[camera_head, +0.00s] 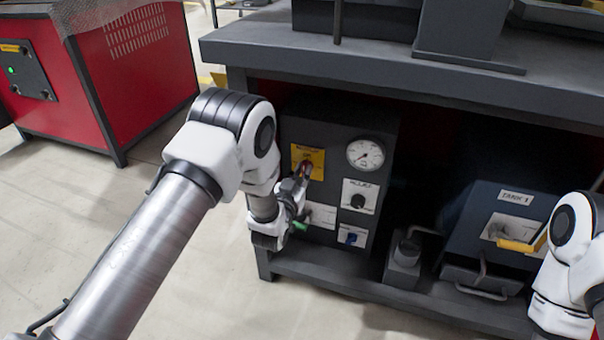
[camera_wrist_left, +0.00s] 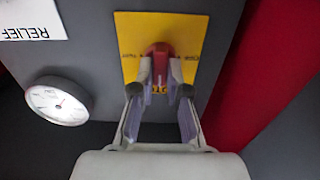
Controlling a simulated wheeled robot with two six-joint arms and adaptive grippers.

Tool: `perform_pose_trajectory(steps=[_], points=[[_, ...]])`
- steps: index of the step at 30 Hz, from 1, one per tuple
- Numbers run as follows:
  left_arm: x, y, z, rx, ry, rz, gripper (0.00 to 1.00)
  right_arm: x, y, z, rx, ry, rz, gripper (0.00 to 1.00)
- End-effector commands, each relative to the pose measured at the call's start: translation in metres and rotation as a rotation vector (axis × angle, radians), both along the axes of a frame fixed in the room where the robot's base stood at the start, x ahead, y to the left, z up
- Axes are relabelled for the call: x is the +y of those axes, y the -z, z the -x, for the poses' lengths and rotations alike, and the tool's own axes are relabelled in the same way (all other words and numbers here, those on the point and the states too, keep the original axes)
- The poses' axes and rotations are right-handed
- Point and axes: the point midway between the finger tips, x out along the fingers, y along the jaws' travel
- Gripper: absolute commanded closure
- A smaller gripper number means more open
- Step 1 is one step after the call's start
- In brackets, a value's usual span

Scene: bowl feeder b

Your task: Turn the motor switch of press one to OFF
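The motor switch is a red knob (camera_wrist_left: 159,52) on a yellow plate (camera_head: 317,157) on the dark control panel (camera_head: 340,128). In the left wrist view the yellow plate (camera_wrist_left: 187,32) shows upside down behind the knob. My left gripper (camera_head: 305,170) is at the knob, and in the left wrist view its two fingertips (camera_wrist_left: 160,75) stand on either side of the knob's lower part and look closed on it. The plate's lettering is partly hidden. My right arm shows at the right edge; its gripper is out of view.
The tank (camera_head: 507,222) stands further right on the lower shelf. The bench top (camera_head: 420,85) overhangs the panel. Open floor (camera_head: 200,270) lies left.

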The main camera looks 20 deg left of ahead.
Motion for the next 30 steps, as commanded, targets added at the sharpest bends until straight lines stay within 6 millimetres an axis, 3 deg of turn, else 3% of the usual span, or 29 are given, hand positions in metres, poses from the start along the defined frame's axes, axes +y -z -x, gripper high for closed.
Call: perform_pose_trajectory(steps=[14,30], points=[[0.001,-0.001,0.001,0.005,0.000,0.099,1.00,0.000,-0.012,0.001,0.002,-0.002,0.000,0.60],[0.002,-0.002,0.001,0.022,0.000,0.556,1.00,0.000,-0.054,0.001,0.002,-0.002,0.000,0.60]])
